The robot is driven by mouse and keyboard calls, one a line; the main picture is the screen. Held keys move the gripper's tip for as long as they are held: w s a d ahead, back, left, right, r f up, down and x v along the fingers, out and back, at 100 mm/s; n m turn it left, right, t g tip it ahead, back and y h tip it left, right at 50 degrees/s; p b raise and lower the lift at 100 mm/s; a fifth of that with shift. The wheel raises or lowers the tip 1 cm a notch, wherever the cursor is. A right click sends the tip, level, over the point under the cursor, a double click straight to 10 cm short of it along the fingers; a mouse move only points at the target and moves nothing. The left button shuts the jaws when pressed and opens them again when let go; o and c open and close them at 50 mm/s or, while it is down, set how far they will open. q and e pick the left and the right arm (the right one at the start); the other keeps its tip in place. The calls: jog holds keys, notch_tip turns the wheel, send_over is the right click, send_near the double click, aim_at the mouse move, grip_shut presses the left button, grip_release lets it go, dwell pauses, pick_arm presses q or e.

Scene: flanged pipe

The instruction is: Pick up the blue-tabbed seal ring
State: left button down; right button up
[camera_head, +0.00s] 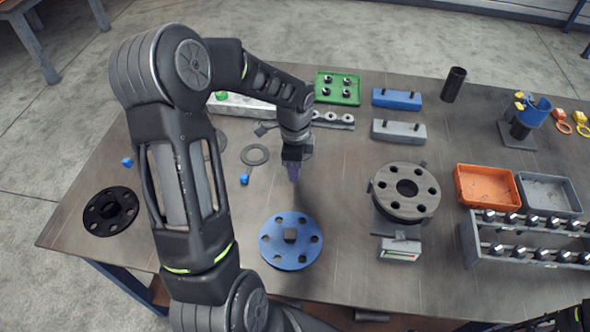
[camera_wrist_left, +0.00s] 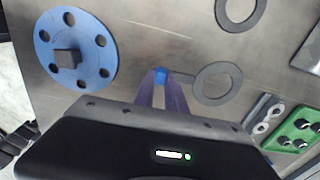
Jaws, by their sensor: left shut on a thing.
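The blue-tabbed seal ring (camera_wrist_left: 217,83) is a flat grey ring. Its blue tab (camera_wrist_left: 161,76) sits between the purple fingertips of my left gripper (camera_wrist_left: 161,82) in the left wrist view. My left gripper also shows in the head view (camera_head: 293,177), pointing down, shut on the tab, beyond the blue flange. I cannot tell whether the ring touches the table. In the head view the held ring is mostly hidden behind the gripper. Another flat grey ring (camera_head: 254,155) lies left of the gripper, with a blue block (camera_head: 244,179) near it.
The blue flange (camera_head: 290,256) lies nearest the gripper. A grey flange (camera_head: 405,207) stands to the right, a black flange (camera_head: 110,212) at far left. A green tray (camera_head: 337,88), blue block (camera_head: 397,99) and orange bin (camera_head: 487,186) stand beyond and right.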

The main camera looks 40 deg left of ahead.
pick_arm(q)
notch_tip(320, 180, up, 6)
jog(key=shift+f, duration=0.2)
pick_arm(e)
jog(key=shift+d+r, duration=0.1)
jog(key=shift+r, duration=0.4)
dwell(1.4)
